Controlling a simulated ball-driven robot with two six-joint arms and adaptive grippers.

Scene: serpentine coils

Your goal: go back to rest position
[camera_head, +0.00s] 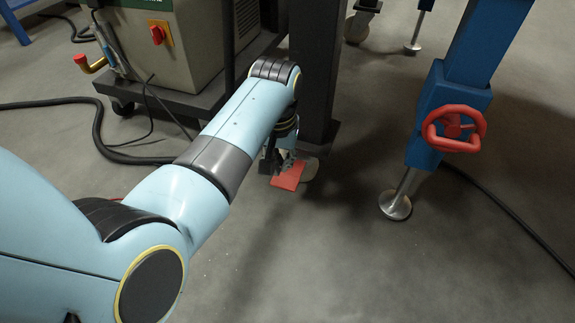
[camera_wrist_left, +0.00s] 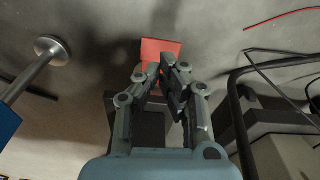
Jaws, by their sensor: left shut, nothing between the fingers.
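My left arm reaches from the lower left across the head view. My left gripper (camera_head: 277,166) hangs from its end, partly hidden by the wrist, beside the foot of a dark post. In the left wrist view my left gripper (camera_wrist_left: 168,72) is shut, with no object visible between its fingertips. A flat red plate (camera_head: 288,177) shows just beyond the fingertips; it also shows in the left wrist view (camera_wrist_left: 160,48), partly covered by the fingers. I cannot tell whether they touch it. My right gripper is in neither view.
A dark post (camera_head: 317,70) stands close behind the gripper. A wheeled machine (camera_head: 185,45) with a red switch is at the upper left. A blue stand (camera_head: 452,85) with a red handwheel (camera_head: 453,128) is at the right. Black cables lie on the floor. The lower middle floor is clear.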

